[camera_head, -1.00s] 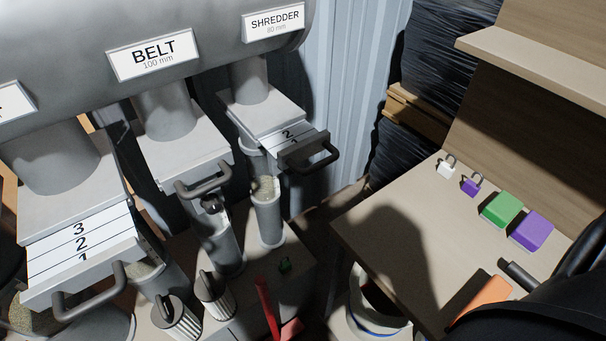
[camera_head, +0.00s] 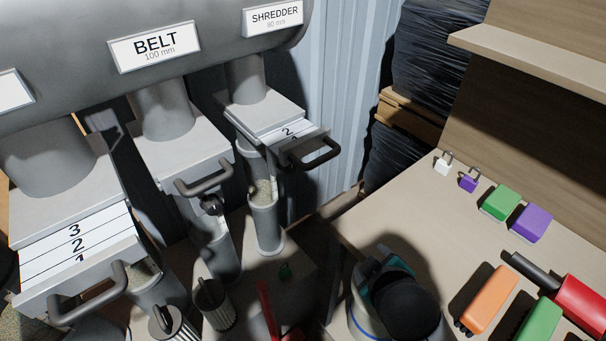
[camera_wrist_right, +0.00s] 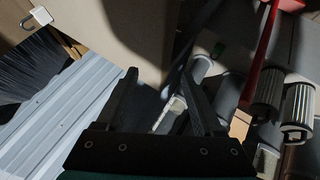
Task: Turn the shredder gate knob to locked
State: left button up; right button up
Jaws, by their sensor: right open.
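The shredder gate (camera_head: 270,122) is the slide plate with a black handle below the SHREDDER sign (camera_head: 273,18). Its plate is partly pulled out, with a 2 showing. A small dark round part (camera_head: 252,190) sits on the tube below it; I cannot tell whether this is the knob or how it is turned. My right arm reaches in at the lower middle, over the bench's left edge, below and right of that gate. In the right wrist view my right gripper (camera_wrist_right: 157,74) has its fingers apart and nothing clearly between them. My left gripper is not in view.
The belt gate (camera_head: 185,150) and another gate (camera_head: 75,250) stand left. The bench (camera_head: 400,215) holds padlocks, coloured blocks (camera_head: 490,300) and a red tool (camera_head: 580,300).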

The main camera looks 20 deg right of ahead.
jog(key=w+d+r+n+t+h, duration=0.1)
jog(key=w+d+r+n+t, duration=0.1)
jog(key=w+d+r+n+t+h, duration=0.1)
jog(key=w+d+r+n+t, duration=0.1)
jog(key=r, duration=0.1)
jog(key=shift+w+d+n, duration=0.15)
jog(key=shift+w+n, duration=0.1)
jog(key=shift+n, duration=0.05)
notch_tip(320, 180, up, 5)
jog(key=w+n+t+y, duration=0.1)
jog(key=w+n+t, duration=0.25)
jog(key=n, duration=0.45)
jog(key=n+t+y, duration=0.1)
jog(key=n+y, duration=0.9)
jog(key=n, duration=0.9)
send_near(292, 168)
jog(key=p+x, duration=0.1)
jog(key=x, duration=0.8)
jog(key=shift+f, duration=0.1)
grip_shut()
